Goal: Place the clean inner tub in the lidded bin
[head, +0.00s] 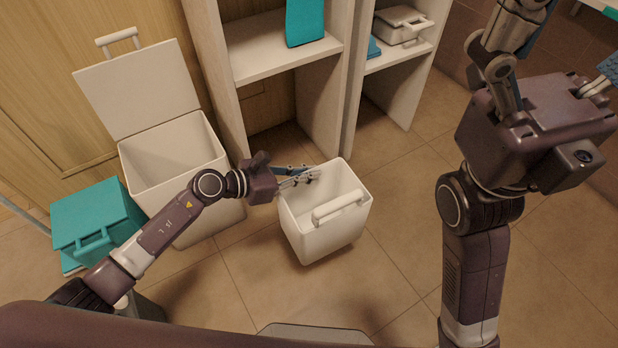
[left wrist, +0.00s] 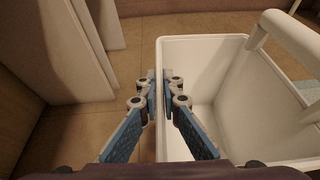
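The inner tub (head: 325,240) is white, empty inside and has a handle on its near rim. It stands near the middle of the head view. My left gripper (head: 308,176) is at its far left rim. In the left wrist view the blue-padded fingers (left wrist: 160,88) straddle the wall of the tub (left wrist: 200,100) and close on it. I cannot tell whether the tub touches the floor. The lidded bin (head: 165,155) is white, to the left behind my left arm, with its lid (head: 137,88) raised. My right gripper (head: 565,45) is open and empty at upper right.
A teal lidded bin (head: 95,222) stands left of the white one. White shelves (head: 275,50) behind the tub hold a teal item (head: 305,20) and a small white lidded box (head: 402,24). The tiled floor (head: 395,240) right of the tub is clear.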

